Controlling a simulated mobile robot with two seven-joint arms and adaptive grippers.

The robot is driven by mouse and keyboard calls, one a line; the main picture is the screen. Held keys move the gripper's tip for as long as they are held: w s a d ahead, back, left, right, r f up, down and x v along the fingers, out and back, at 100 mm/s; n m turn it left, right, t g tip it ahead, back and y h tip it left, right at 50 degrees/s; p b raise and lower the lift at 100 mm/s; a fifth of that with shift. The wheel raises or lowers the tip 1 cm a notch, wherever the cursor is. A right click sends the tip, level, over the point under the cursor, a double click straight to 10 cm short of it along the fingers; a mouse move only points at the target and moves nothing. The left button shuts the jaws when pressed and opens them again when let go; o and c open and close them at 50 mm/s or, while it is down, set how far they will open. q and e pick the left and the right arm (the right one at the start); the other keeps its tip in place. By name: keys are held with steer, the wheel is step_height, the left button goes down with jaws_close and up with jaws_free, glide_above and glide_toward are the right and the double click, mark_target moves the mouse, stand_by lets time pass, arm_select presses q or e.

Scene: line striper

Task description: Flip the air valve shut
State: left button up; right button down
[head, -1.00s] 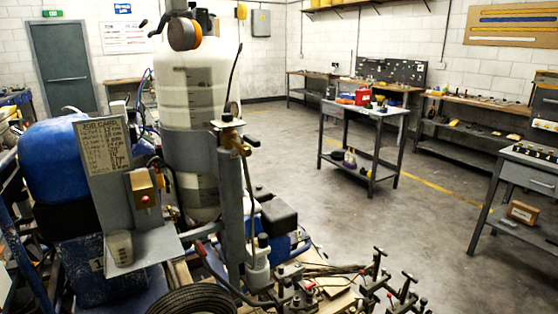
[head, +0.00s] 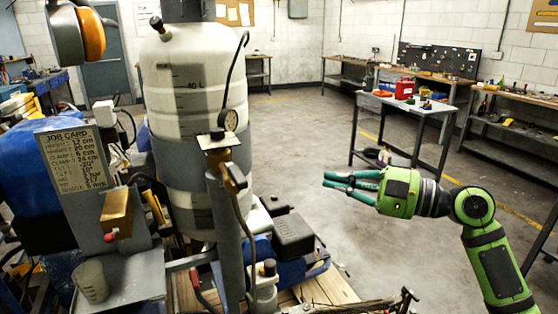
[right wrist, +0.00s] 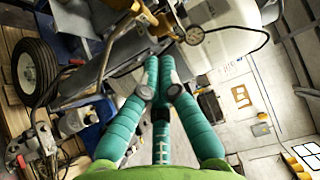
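Whether the lever is open or shut is hard to tell. My right gripper (head: 324,180) has teal fingers drawn together, empty, pointing left, well to the right of the valve. Its fingertips (right wrist: 160,75) come together in the wrist view, apart from the valve. My left gripper is not in view.
A white tank (head: 195,130) stands behind the post. A job card (head: 75,155) and brass box (head: 116,213) are at left. A hose runs beside the post. A black box (head: 292,236) stands low to its right. Open floor lies behind my right gripper.

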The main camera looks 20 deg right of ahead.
steer(key=p, duration=0.8)
glide_toward(235, 173)
steer(key=shift+w+a, duration=1.25)
steer(key=shift+w, duration=1.45)
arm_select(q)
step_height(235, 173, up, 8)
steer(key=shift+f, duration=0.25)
arm_select(e)
steer(key=shift+f, duration=0.1)
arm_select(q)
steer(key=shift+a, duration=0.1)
arm_select(e)
steer(key=shift+w, duration=0.1)
